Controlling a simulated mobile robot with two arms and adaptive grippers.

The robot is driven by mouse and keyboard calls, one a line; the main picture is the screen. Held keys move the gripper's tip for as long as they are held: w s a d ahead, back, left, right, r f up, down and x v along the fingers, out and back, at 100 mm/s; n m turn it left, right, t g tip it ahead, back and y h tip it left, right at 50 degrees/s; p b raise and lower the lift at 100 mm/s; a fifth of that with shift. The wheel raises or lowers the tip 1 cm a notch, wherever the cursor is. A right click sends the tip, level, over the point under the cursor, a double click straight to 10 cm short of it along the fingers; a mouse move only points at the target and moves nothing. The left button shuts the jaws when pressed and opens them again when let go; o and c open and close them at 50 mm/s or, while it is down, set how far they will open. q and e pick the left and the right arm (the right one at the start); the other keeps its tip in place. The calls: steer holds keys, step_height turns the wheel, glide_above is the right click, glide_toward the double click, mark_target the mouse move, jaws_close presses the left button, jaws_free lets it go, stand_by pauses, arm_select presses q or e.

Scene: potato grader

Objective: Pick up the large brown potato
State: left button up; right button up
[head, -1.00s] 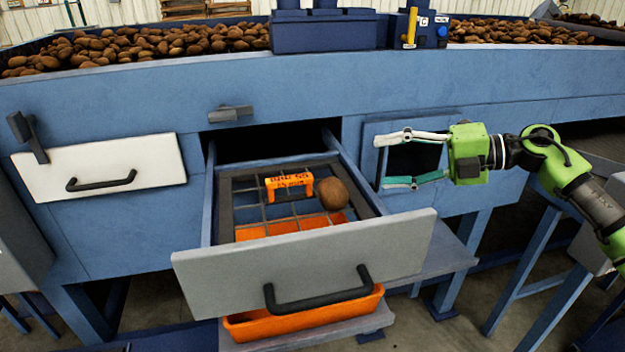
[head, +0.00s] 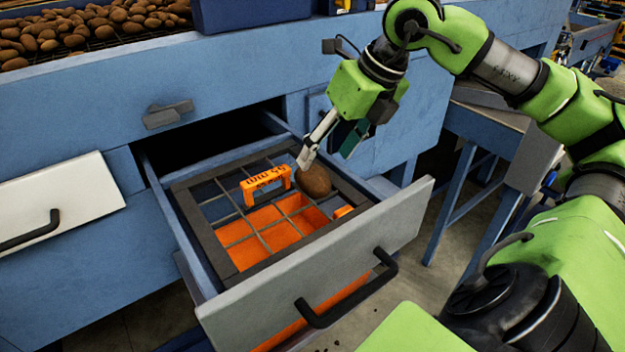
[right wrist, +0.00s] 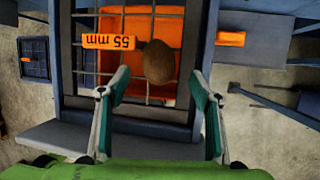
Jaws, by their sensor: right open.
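The large brown potato (head: 314,181) lies on the grid of the open drawer (head: 322,259), right of the orange label bracket (head: 266,184). My right gripper (head: 315,157) points down at the potato from above and behind it in the head view. In the right wrist view the potato (right wrist: 158,61) lies beyond the open fingertips (right wrist: 164,82), between their lines. The bracket there reads "55 mm" (right wrist: 108,42). I cannot tell from the head view whether a finger touches the potato. My left gripper is not in view.
An orange bin (head: 339,305) sits beneath the drawer grid. A white drawer front (head: 60,205) with a black handle is at the left. Several potatoes (head: 80,27) lie on the grader's top bed. The drawer walls surround the grid.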

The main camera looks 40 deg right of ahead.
mark_target(318, 170)
steer(key=shift+x, duration=1.1)
steer(key=x, duration=0.3)
steer(key=shift+s+f, duration=0.1)
steer(key=shift+s, duration=0.05)
steer(key=shift+a+f+p, duration=0.1)
steer(key=shift+f+p, duration=0.2)
steer(key=shift+f, duration=0.1)
steer(key=c, duration=1.3)
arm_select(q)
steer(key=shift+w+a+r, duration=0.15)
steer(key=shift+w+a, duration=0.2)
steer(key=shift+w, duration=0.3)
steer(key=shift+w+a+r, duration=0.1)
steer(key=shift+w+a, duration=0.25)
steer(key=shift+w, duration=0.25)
arm_select(e)
steer(key=shift+c, duration=0.6)
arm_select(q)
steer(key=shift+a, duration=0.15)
